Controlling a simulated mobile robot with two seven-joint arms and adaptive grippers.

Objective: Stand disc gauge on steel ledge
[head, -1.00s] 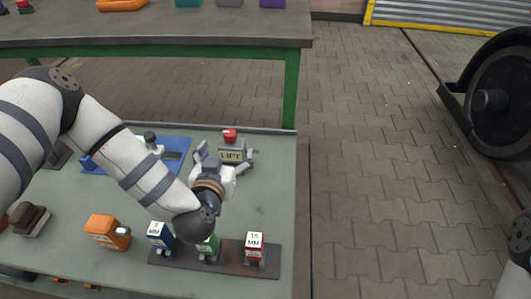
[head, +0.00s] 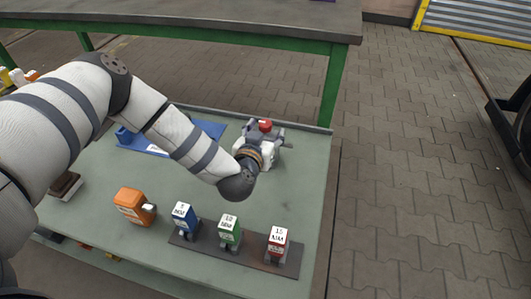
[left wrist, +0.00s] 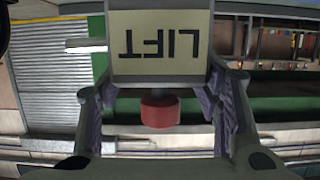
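I cannot tell for sure which piece is the disc gauge. Blue (head: 184,218), green (head: 229,231) and red (head: 278,243) labelled blocks stand upright in a row on a dark strip (head: 205,250), perhaps the steel ledge. An orange labelled block (head: 130,203) stands left of the strip. My left gripper (head: 263,140) is at a grey box with a red button (head: 265,125). In the left wrist view the open fingers (left wrist: 160,92) spread either side of the button, close to the box marked LIFT (left wrist: 160,45), upside down. Contact cannot be told. The right gripper is out of view.
A brown block (head: 65,186) is at the left. A higher green-framed table (head: 200,42) stands behind.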

